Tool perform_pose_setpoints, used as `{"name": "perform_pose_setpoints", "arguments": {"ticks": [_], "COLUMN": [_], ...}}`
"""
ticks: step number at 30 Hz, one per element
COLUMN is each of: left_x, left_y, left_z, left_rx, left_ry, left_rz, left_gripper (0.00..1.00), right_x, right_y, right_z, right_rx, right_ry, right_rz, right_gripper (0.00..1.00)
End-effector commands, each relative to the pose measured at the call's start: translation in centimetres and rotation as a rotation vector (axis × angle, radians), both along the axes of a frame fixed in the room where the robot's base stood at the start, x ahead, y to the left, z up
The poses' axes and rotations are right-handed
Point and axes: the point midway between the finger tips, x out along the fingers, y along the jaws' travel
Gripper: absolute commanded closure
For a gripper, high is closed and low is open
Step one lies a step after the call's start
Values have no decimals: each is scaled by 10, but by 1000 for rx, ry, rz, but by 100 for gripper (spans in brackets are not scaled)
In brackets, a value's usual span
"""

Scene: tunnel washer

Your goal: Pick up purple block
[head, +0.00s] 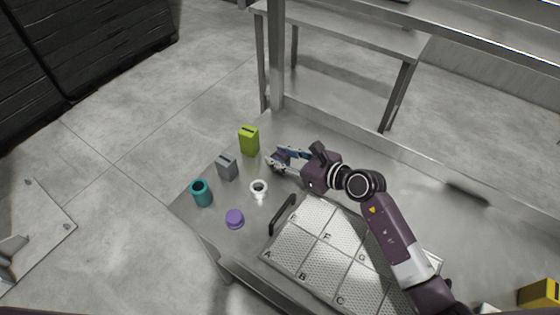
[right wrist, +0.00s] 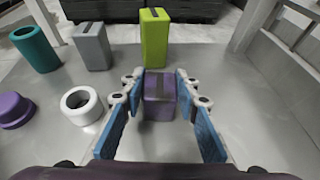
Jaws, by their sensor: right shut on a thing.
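The purple block (right wrist: 159,108) shows in the right wrist view, upright between the two blue-padded fingers of my right gripper (right wrist: 160,100). The block has a dark slot in its top. My right gripper (head: 277,159) is shut on it, and in the head view the fingers largely hide the block. I cannot tell whether the block touches the table or is slightly raised. My left gripper is not in view.
A lime-green block (head: 249,141), a grey block (head: 227,167), a teal cylinder (head: 201,194), a white ring (head: 259,187) and a purple round knob (head: 235,219) stand nearby on the metal table. A lettered tray (head: 319,214) lies under my right arm. A yellow block (head: 540,293) is far right.

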Motion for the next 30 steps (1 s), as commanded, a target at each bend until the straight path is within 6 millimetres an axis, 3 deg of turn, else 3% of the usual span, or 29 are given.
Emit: {"name": "perform_pose_setpoints", "arguments": {"ticks": [4,17,23,30], "left_x": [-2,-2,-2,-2], "left_y": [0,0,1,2], "left_z": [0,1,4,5], "left_rx": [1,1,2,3], "left_ry": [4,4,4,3], "left_rz": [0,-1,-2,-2], "left_gripper": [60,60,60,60], "right_x": [0,1,1,1], "right_y": [0,0,0,0], "right_z": [0,12,44,110], "right_rx": [1,2,1,2], "right_ry": [1,-3,-8,-12], "right_rz": [0,0,1,2], "right_gripper": [100,100,100,100]}}
